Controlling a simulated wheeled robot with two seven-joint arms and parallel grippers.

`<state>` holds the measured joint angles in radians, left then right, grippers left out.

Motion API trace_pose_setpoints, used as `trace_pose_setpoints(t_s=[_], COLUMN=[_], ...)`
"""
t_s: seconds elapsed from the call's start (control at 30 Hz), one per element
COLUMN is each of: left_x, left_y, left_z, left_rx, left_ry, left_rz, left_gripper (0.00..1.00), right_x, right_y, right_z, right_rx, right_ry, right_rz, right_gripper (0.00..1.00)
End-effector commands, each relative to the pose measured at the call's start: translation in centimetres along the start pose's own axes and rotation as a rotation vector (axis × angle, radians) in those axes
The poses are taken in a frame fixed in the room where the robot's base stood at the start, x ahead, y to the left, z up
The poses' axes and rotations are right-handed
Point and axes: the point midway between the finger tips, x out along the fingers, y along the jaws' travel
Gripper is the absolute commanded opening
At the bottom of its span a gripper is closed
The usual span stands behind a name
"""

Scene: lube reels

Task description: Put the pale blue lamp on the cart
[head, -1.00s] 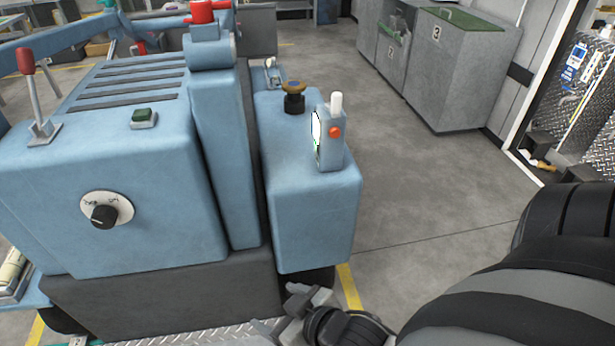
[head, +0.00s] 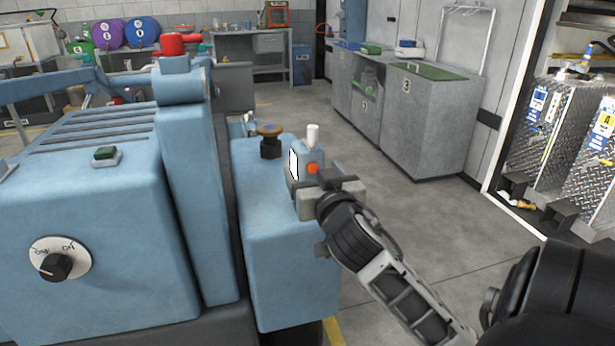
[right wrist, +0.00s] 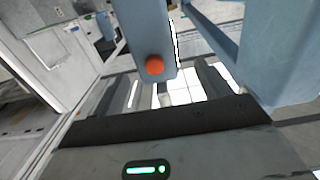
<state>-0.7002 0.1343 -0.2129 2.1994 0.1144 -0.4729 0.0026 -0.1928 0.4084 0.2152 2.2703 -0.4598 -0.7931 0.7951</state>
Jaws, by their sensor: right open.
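The pale blue lamp (head: 313,158), with a white lit face, an orange button and a white knob on top, stands upright on the low ledge (head: 285,245) of the blue machine. My right gripper (head: 316,188) is open, with its fingers at the lamp's lower part. In the right wrist view the lamp (right wrist: 146,35) shows ahead of and between the fingers; I cannot tell whether they touch it. I cannot make out which thing is the cart. My left gripper is not in view.
The machine's tall blue column (head: 188,185) rises to the left. Grey bins (head: 405,115) stand at the back right. Open floor (head: 440,220) lies to the right.

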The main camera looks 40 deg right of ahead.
Motion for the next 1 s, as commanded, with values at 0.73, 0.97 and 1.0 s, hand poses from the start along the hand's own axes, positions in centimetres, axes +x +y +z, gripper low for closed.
trace_pose_setpoints(t_s=[0.73,0.97,1.0], left_x=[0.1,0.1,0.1], left_y=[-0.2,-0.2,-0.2], left_z=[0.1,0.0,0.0], left_rx=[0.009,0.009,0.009], left_ry=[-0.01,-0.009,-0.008], left_rz=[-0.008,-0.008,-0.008], left_gripper=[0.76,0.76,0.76], right_x=[7.1,7.1,7.1], right_y=[0.5,0.5,0.5], right_z=[0.0,0.0,0.0], right_rx=[-0.001,-0.001,-0.001], right_ry=[-0.002,-0.002,-0.002], right_rz=[-0.003,-0.002,-0.002], right_gripper=[0.76,0.54,0.43])
